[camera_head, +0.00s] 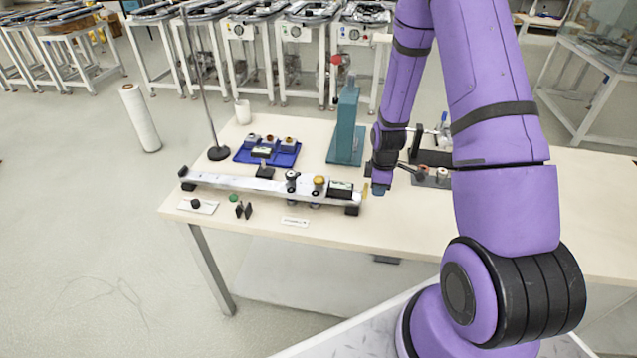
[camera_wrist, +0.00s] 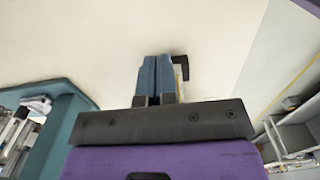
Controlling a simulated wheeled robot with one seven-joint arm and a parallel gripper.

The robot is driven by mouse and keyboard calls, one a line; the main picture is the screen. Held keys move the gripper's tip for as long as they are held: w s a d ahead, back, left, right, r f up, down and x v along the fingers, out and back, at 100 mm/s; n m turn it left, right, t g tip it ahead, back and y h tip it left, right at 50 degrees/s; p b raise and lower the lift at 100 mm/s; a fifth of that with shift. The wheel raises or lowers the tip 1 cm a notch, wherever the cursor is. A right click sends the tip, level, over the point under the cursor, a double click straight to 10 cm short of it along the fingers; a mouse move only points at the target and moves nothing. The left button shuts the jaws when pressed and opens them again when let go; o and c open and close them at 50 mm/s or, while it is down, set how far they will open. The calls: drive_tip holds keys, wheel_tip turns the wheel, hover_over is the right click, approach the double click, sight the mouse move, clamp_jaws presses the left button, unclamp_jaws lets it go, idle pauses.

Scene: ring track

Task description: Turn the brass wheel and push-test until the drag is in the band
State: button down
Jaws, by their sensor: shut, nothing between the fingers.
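A pale rail (camera_head: 235,183) lies along the front of the table, with black blocks at its ends. A brass-yellow wheel (camera_head: 319,181) stands on its right part, beside a dark and silver knob (camera_head: 292,177) and a small display box (camera_head: 340,188); the display's reading is too small to make out. A black carriage (camera_head: 264,169) sits at the rail further left. My gripper (camera_head: 378,190) is just right of the rail's right end, apart from the wheel. In the wrist view, my blue fingers (camera_wrist: 154,62) are shut together and empty, beside a black block (camera_wrist: 181,67).
A teal stand (camera_head: 346,125) rises behind the rail, near my arm. A blue tray (camera_head: 284,157) with several small parts, a thin pole on a round base (camera_head: 219,153) and a white cup (camera_head: 243,112) stand at the back left. Small pieces lie in front of the rail.

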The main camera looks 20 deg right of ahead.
sight(334, 184)
drive_tip(key=shift+w+a, duration=1.3)
drive_tip(key=shift+a, duration=0.45)
drive_tip(key=shift+w+a, duration=1.25)
drive_tip(key=shift+a, duration=0.55)
drive_tip(key=shift+w+a, duration=1.3)
drive_tip(key=shift+a, duration=0.45)
idle(0.5)
drive_tip(key=shift+s+d+r, duration=0.9)
drive_tip(key=shift+d+r, duration=0.1)
drive_tip(key=shift+d, duration=0.2)
drive_tip(key=shift+r, duration=0.1)
drive_tip(key=shift+r, duration=3.4)
drive_tip(key=shift+r, duration=0.1)
